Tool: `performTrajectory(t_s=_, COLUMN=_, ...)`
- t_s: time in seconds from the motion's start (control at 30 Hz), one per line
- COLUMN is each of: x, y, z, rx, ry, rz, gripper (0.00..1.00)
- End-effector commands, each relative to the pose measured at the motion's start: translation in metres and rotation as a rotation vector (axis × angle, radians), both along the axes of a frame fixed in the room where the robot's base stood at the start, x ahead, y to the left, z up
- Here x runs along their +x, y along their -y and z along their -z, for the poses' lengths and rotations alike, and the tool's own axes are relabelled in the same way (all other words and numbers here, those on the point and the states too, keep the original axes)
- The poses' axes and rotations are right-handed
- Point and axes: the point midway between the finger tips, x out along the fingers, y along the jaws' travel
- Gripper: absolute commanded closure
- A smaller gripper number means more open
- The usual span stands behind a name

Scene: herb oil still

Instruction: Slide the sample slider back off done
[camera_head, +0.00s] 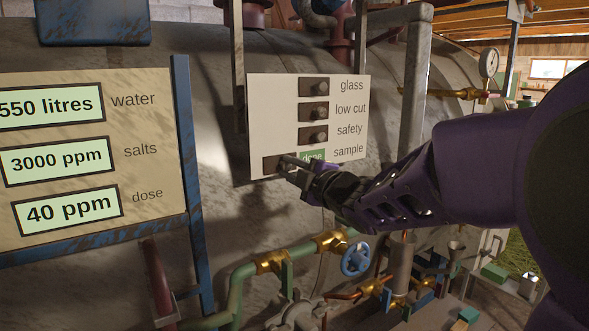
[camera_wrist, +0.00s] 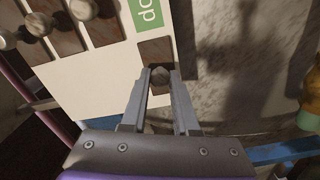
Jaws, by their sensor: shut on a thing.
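The sample slider (camera_head: 275,163) is the lowest of the dark sliders on the white panel (camera_head: 272,110). It sits to the left of the sliders above it, and the green "done" patch (camera_head: 313,156) shows to its right. In the wrist view the slider (camera_wrist: 155,50) is a brown plate with a round knob (camera_wrist: 159,75), beside the green patch (camera_wrist: 147,12). My gripper (camera_head: 288,168) reaches in from the right. In the wrist view my gripper (camera_wrist: 159,78) has its two fingers on either side of the knob, shut on it.
The glass (camera_head: 314,87), low cut (camera_head: 314,111) and safety (camera_head: 314,134) sliders sit above, all further right. A readout board (camera_head: 150,160) stands at left. Green piping with a blue valve wheel (camera_head: 356,259) runs below the panel. A grey post (camera_head: 413,90) stands right of it.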

Motion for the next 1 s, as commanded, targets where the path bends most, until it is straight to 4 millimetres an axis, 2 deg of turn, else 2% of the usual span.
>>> performTrajectory(t_s=0.17, x=0.009, y=0.012, z=-0.002, rx=0.001, ry=0.002, rz=0.004, gripper=1.00)
performTrajectory(t_s=0.4, x=0.042, y=0.059, z=-0.003, rx=0.002, ry=0.003, rz=0.003, gripper=1.00)
performTrajectory(t_s=0.5, x=0.050, y=0.072, z=-0.003, rx=0.002, ry=0.003, rz=0.002, gripper=1.00)
performTrajectory(t_s=0.87, x=0.053, y=0.079, z=-0.002, rx=0.002, ry=0.004, rz=0.002, gripper=1.00)
performTrajectory(t_s=0.9, x=0.053, y=0.079, z=-0.002, rx=0.002, ry=0.004, rz=0.002, gripper=0.70)
performTrajectory(t_s=1.0, x=0.053, y=0.079, z=-0.002, rx=0.001, ry=0.003, rz=0.002, gripper=0.52)
